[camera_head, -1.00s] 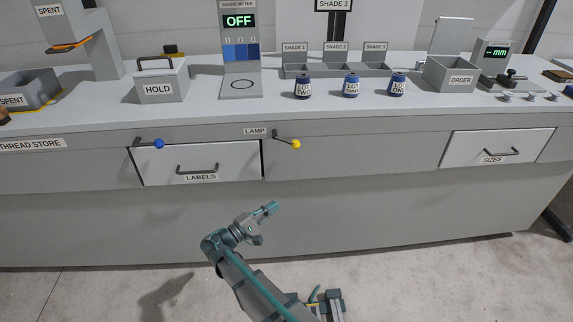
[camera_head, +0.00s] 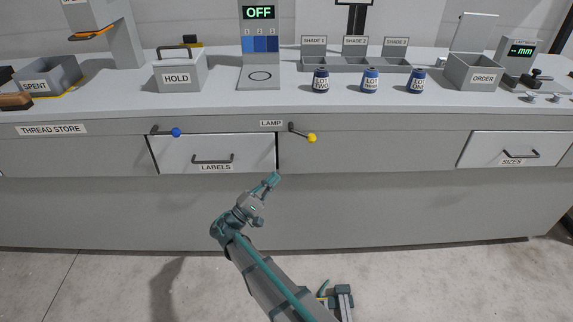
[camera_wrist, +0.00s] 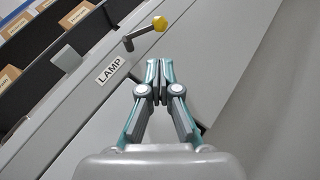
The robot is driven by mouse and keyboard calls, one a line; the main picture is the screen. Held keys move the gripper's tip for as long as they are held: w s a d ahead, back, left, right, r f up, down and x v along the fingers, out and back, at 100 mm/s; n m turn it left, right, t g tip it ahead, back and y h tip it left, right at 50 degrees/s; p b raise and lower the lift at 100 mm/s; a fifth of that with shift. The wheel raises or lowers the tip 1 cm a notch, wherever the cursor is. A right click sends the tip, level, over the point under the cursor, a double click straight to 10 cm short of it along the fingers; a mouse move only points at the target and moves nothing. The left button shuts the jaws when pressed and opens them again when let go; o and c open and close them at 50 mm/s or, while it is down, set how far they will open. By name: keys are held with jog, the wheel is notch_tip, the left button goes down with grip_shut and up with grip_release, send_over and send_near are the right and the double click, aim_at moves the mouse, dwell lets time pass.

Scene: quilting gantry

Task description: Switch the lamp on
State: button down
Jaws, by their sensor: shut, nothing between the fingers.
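The lamp lever (camera_head: 301,133) is a dark rod with a yellow knob (camera_head: 311,138) on the cabinet front, beside the LAMP label (camera_head: 271,123). In the head view it slants down to the right. The wrist view shows the yellow knob (camera_wrist: 160,23) and the LAMP label (camera_wrist: 110,70) beyond my fingertips. My gripper (camera_head: 273,180) is below and left of the lever in the head view, apart from it. In the wrist view my gripper (camera_wrist: 159,68) has its fingertips together with nothing between them. No lamp is clearly seen; the shade meter display (camera_head: 258,13) reads OFF.
A second lever with a blue knob (camera_head: 176,132) is left of the lamp lever, above the LABELS drawer (camera_head: 212,153). The SIZES drawer (camera_head: 513,149) is at the right. A HOLD box (camera_head: 177,78) and several LOT spools stand on the counter. Space before the cabinet front is clear.

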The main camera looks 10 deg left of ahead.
aim_at(312, 140)
jog(key=x, duration=1.3)
jog(key=shift+w+d+r, duration=0.1)
jog(key=shift+w, duration=0.05)
jog(key=shift+d+r+b, duration=0.35)
jog(key=shift+d, duration=0.15)
dwell(0.4)
jog(key=shift+w+d+r, duration=0.15)
jog(key=shift+d+r, duration=0.4)
jog(key=shift+r, duration=0.05)
jog(key=shift+d+r, duration=0.35)
jog(key=shift+r, duration=0.3)
jog(key=shift+w+d+r, duration=0.1)
jog(key=shift+d+r, duration=0.05)
jog(key=shift+r, duration=0.65)
jog(key=s+f+b, duration=0.2)
jog(key=s+f, duration=0.4)
jog(key=f, duration=0.6)
jog(key=shift+s+d+f, duration=0.2)
jog(key=shift+s+d, duration=0.05)
jog(key=shift+d, duration=0.05)
